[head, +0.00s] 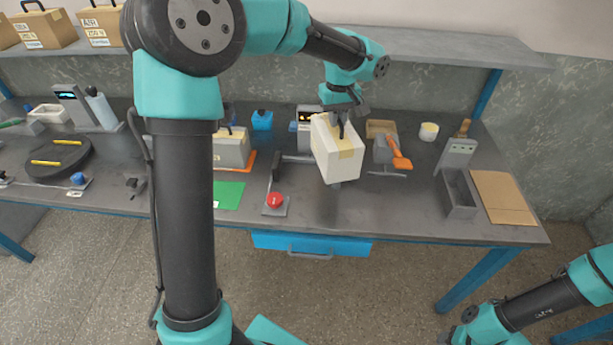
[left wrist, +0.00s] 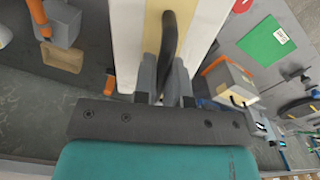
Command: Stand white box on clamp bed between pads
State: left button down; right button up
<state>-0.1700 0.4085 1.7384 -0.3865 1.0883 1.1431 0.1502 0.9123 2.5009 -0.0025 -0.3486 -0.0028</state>
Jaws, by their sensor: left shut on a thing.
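The white box (head: 335,165), with a pale yellow strip and a dark handle on top, hangs tilted in the air above the bench. My left gripper (head: 341,117) is shut on its handle. In the left wrist view the handle (left wrist: 169,45) is between the fingers of the left gripper (left wrist: 166,80). A grey clamp block with an orange lever (head: 398,153) stands to the right of the box. A dark upright pad (head: 275,172) stands to its left. The box hides much of the bed between them. My right arm shows at the lower right, its gripper out of frame.
A red button (head: 275,200) stands at the bench's front edge, beside a green sheet (head: 228,194). A grey box on an orange mat (head: 232,150) stands left. A grey open tray (head: 459,194) and brown board (head: 502,198) lie right. A shelf (head: 440,47) runs above the back.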

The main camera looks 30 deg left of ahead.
aim_at(312, 117)
pick_arm(q)
jog(key=a+f+n, duration=0.1)
jog(key=a+n, duration=0.2)
jog(key=n, duration=0.1)
jog(key=w+a+n, duration=0.1)
jog(key=a+n, duration=0.1)
jog(key=n, duration=0.1)
jog(key=w+a+f+n, duration=0.1)
jog(key=a+n, duration=0.2)
jog(key=n, duration=0.1)
jog(key=shift+a+f+n, duration=0.3)
jog(key=shift+a, duration=0.05)
jog(key=shift+a+f+n, duration=0.15)
jog(key=shift+a+n, duration=0.35)
jog(key=shift+n, duration=0.15)
jog(key=shift+a+f+n, duration=0.15)
jog(key=shift+a+n, duration=0.3)
jog(key=shift+n, duration=0.2)
jog(key=shift+f, duration=2.5)
jog(key=shift+f, duration=2.5)
